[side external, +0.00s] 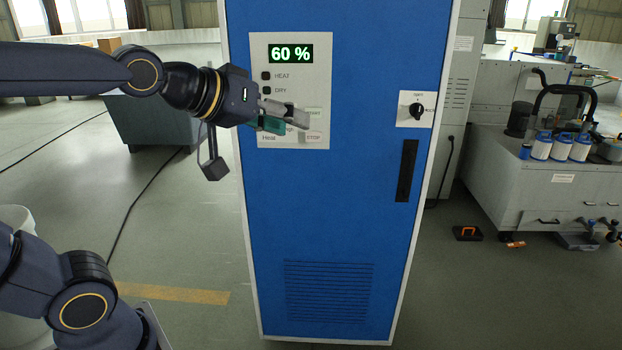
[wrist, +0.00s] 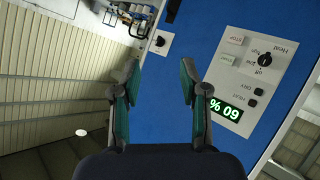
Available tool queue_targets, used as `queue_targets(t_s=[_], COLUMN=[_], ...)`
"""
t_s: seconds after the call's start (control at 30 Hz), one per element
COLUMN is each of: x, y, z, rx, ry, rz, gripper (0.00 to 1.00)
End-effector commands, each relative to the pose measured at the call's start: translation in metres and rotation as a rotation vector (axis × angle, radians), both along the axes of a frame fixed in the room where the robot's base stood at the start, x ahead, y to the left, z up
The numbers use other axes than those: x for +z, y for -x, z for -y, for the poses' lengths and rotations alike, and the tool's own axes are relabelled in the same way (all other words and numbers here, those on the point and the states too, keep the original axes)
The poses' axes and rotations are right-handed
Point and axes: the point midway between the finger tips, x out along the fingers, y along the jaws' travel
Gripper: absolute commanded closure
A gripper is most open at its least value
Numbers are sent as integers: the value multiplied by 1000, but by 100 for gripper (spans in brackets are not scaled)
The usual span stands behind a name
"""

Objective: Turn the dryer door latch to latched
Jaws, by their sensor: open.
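The dryer (side external: 330,210) is a tall blue cabinet with a pale frame. Its door latch (side external: 416,111) is a small black knob on a white plate at the upper right of the door. Labels sit above and to the right of the knob, too small to read surely, and I cannot tell which way it points. The latch also shows in the wrist view (wrist: 160,42), beyond the gap between my fingers. My gripper (side external: 290,120) is open and empty, in front of the control panel, left of the latch and apart from it. My fingers show in the wrist view (wrist: 159,76).
The control panel (side external: 316,85) has a 60 % display, buttons and a dial, partly hidden by my gripper. A black vertical handle (side external: 406,170) sits below the latch. A grey machine (side external: 500,170) with blue-and-white containers stands right. The door between panel and latch is clear.

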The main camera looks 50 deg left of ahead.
Motion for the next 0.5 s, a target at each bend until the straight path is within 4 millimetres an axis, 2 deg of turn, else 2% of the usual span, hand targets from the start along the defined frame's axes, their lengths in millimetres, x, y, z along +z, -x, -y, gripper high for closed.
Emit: queue_targets(t_s=[0.03, 0.1, 0.23, 0.3, 0.37, 0.4, 0.5], x=[16, 40, 62, 63, 56, 48, 19], y=[-29, -72, -148, -186, -217, -235, -273], z=[8, 22, 42, 45, 41, 36, 14], rx=[19, 34, 35, 36, 44, 56, 104], ry=[65, 186, 443, 595, 724, 805, 963], rz=[73, 187, 349, 412, 454, 473, 503], gripper=[48, 41, 27, 27, 27, 27, 27])
